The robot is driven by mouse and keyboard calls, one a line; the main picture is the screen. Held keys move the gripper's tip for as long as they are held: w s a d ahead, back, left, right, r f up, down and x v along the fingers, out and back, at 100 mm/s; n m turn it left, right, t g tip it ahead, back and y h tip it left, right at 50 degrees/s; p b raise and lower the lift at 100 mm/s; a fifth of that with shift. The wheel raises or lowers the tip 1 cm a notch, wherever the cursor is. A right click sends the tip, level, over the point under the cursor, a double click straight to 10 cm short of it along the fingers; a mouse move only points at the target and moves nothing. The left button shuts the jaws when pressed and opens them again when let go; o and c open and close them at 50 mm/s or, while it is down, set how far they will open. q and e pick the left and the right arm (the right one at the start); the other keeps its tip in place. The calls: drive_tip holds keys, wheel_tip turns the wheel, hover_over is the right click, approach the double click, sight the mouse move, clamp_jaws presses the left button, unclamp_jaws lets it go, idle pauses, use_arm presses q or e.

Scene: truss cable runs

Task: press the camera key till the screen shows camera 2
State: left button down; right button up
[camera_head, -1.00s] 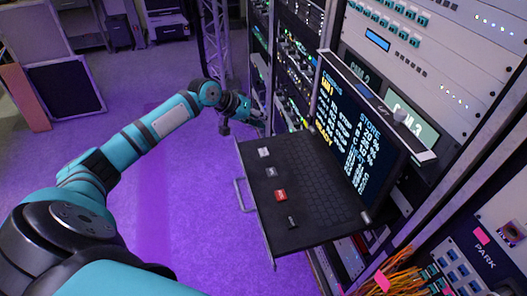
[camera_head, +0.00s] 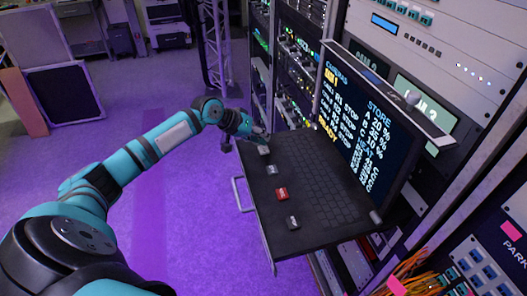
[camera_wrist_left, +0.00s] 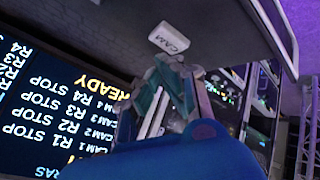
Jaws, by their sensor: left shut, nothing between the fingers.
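The pull-out console's dark screen (camera_head: 366,125) shows a yellow line under the CAMERAS heading that seems to read CAM 1, with READY at the bottom. The camera key (camera_head: 264,151) is a pale cap at the far end of a row of keys. In the left wrist view it carries the letters CAM (camera_wrist_left: 169,38). My left gripper (camera_head: 262,137) is shut and empty, its fingertips close to the far side of that key. In the wrist view the fingertips (camera_wrist_left: 168,66) appear just beside the cap; I cannot tell whether they touch. My right gripper is not in view.
A metal handle (camera_head: 240,194) sticks out from the tray's left edge. Equipment racks stand behind.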

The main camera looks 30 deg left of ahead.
sight(262, 148)
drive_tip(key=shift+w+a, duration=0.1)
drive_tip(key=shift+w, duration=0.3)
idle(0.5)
use_arm(q)
drive_tip(key=shift+f, duration=0.1)
idle(0.3)
drive_tip(key=shift+f, duration=0.3)
drive_tip(key=shift+f, duration=0.5)
idle(0.6)
drive_tip(key=shift+r, duration=0.1)
drive_tip(key=shift+r+p, duration=0.75)
drive_tip(key=shift+p, duration=0.1)
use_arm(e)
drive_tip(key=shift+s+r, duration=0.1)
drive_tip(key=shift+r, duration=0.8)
use_arm(q)
wheel_tip(262, 148, up, 5)
drive_tip(key=p, duration=0.5)
drive_tip(key=shift+r, duration=0.1)
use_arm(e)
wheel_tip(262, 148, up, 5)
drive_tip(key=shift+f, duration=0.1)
